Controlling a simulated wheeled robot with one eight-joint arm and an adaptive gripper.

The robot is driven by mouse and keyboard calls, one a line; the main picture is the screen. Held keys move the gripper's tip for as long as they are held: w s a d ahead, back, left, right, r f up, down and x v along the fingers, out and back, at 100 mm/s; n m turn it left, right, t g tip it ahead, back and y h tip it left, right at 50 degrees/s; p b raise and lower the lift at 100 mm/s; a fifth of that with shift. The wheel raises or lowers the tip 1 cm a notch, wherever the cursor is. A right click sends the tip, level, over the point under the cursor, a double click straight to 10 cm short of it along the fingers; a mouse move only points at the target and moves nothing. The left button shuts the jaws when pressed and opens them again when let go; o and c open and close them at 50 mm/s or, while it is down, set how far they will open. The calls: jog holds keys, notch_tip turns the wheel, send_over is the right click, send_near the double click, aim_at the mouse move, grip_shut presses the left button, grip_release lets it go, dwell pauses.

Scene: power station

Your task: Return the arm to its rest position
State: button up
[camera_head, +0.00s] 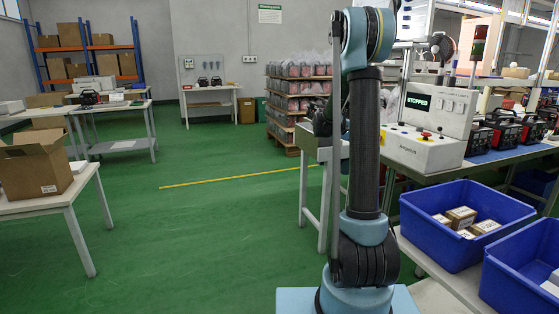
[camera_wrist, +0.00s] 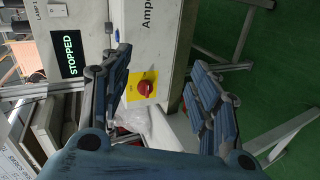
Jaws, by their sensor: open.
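My arm (camera_head: 366,140) stands upright in the middle of the head view, folded over at the top. My gripper (camera_wrist: 157,75) shows in the wrist view with its two blue-grey jointed fingers spread apart and nothing between them. Beyond the fingers is a control box with a "STOPPED" display (camera_wrist: 68,53) and a red knob on a yellow plate (camera_wrist: 146,87). There is a visible gap between the fingers and the box, but its depth is hard to tell. In the head view my gripper is mostly hidden behind the arm.
The control box (camera_head: 432,132) stands on a workbench at right, beside several red-and-black devices (camera_head: 500,130). A blue bin (camera_head: 440,245) with small boxes is right of my arm; a second blue bin (camera_head: 525,270) is nearer. Stacked crates (camera_head: 298,100) stand behind.

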jog(key=s+a+f+m+g+y, duration=0.1)
jog(key=s+a+y, duration=0.25)
jog(key=s, duration=1.05)
jog(key=s+a+f+y, duration=0.25)
jog(key=s+a, duration=0.25)
jog(key=s, duration=0.9)
jog(key=s+a+f+y, duration=0.2)
jog(key=s+a+f, duration=0.1)
jog(key=s, duration=0.3)
jog(key=s+a+f+y, duration=0.2)
jog(key=s+a+f, duration=0.2)
jog(key=s, duration=0.3)
jog(key=s+a+f+m+g+y, duration=0.1)
jog(key=s+a+f+y, duration=0.1)
jog(key=s+a+f, duration=0.2)
jog(key=s, duration=0.3)
jog(key=shift+a, duration=0.2)
jog(key=shift+w+f, duration=0.2)
jog(key=shift+w, duration=0.2)
